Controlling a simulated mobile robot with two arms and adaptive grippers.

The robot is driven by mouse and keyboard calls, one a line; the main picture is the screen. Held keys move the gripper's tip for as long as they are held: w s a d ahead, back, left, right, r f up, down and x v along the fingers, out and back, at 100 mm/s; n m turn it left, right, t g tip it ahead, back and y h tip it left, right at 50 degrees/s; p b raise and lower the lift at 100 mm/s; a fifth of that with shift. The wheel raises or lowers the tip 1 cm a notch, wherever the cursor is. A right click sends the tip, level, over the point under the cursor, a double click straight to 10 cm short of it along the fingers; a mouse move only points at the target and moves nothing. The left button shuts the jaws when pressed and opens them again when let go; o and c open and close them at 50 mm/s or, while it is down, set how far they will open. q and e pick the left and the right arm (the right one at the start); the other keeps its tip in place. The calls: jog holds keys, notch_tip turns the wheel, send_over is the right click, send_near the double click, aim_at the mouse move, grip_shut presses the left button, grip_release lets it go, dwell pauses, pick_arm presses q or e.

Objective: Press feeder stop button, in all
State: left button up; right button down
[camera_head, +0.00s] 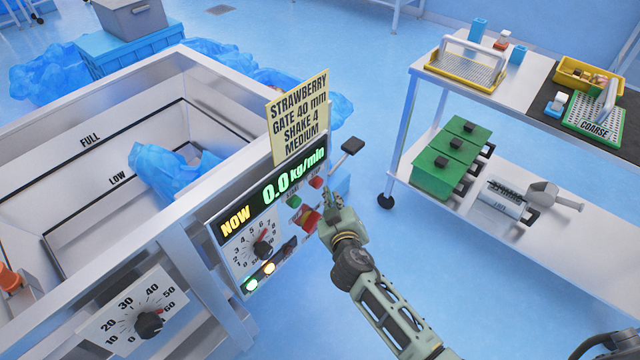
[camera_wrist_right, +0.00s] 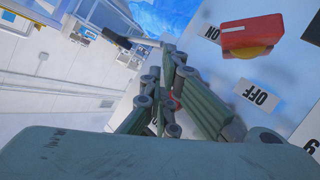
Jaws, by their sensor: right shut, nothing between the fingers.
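The feeder's control panel (camera_head: 232,252) faces my right arm, and its display (camera_head: 270,193) reads NOW 0.0 kg/min. A small red button (camera_head: 316,182) and a green button (camera_head: 294,201) sit under the display. Below them is a red switch (camera_head: 308,220) on yellow; it also shows large in the right wrist view (camera_wrist_right: 252,33), between ON and OFF labels. My right gripper (camera_head: 328,196) is shut and empty, with its fingertips close to the red button. In the right wrist view a bit of red shows behind the fingers; contact cannot be told. My left gripper is out of view.
A yellow sign (camera_head: 299,117) stands above the panel, and a dark lever (camera_head: 352,146) sticks out at its right. The hopper (camera_head: 75,180) is at left. A cart (camera_head: 405,150) with trays and green boxes stands at right, with open floor between.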

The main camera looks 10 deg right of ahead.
jog(key=shift+w, duration=0.1)
dwell(0.7)
jog(key=shift+w+a, duration=0.25)
jog(key=shift+w+a+b, duration=0.35)
jog(key=shift+w+b, duration=0.05)
jog(key=shift+b, duration=0.1)
dwell(0.8)
jog(key=shift+s+d, duration=0.6)
jog(key=shift+s, duration=0.15)
dwell(0.3)
jog(key=s+d, duration=0.1)
jog(key=s, duration=0.1)
jog(key=s+d+p, duration=0.1)
jog(key=s+d, duration=0.1)
dwell(0.4)
dwell(0.5)
